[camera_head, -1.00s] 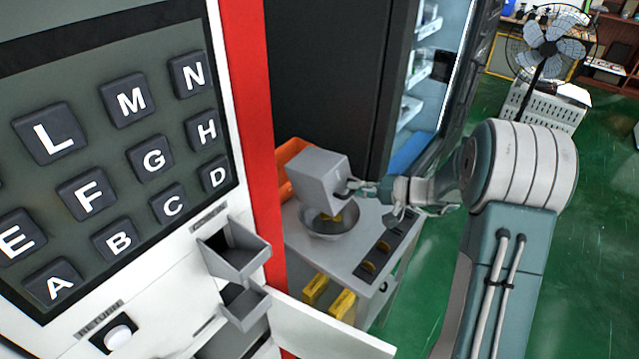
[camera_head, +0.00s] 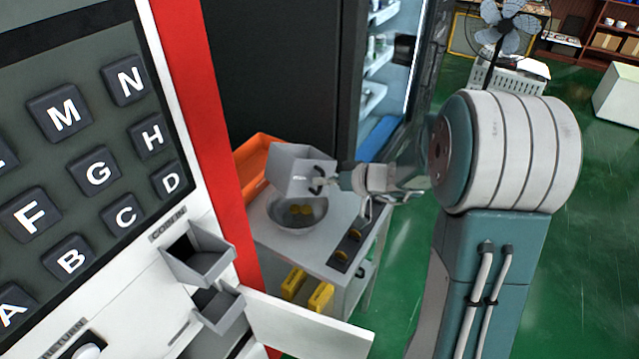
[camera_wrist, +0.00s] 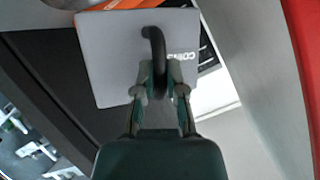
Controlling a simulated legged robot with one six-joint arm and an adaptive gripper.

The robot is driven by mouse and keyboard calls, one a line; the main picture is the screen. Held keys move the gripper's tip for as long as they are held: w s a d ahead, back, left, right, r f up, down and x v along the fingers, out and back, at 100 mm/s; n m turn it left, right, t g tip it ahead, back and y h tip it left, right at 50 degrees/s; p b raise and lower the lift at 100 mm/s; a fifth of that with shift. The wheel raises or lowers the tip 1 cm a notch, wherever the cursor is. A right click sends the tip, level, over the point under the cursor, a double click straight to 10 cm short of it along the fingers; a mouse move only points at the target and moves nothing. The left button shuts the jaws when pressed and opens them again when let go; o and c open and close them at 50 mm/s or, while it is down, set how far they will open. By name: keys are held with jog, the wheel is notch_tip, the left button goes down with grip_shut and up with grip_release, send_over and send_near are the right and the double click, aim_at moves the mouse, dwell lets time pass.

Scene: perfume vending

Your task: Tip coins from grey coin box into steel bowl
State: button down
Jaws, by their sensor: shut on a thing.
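My gripper (camera_wrist: 159,88) is shut on the dark handle of the grey coin box (camera_head: 292,172), which is marked "COINS" in the wrist view (camera_wrist: 110,60). The box is held tilted above the steel bowl (camera_head: 290,224), over its back part. The bowl stands on a small grey table (camera_head: 325,245). Several gold coins (camera_head: 300,209) lie in the bowl. The inside of the box is hidden, so I cannot tell whether coins are left in it. Part of the bowl's edge shows in the wrist view (camera_wrist: 65,3).
An orange tray (camera_head: 255,155) lies behind the bowl. A dark holder with coins (camera_head: 352,240) sits at the table's right side. The vending machine's red edge (camera_head: 205,130) and an open white flap (camera_head: 310,325) border the left and front. A dark cabinet (camera_head: 280,70) stands behind.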

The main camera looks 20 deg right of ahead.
jog(key=r+n+t+h, duration=0.2)
jog(key=n, duration=0.1)
jog(key=shift+w+a, duration=0.2)
jog(key=shift+a, duration=0.15)
jog(key=shift+r+n, duration=0.15)
jog(key=shift+n, duration=0.15)
jog(key=shift+d, duration=0.6)
jog(key=shift+a, duration=0.15)
jog(key=shift+a, duration=0.2)
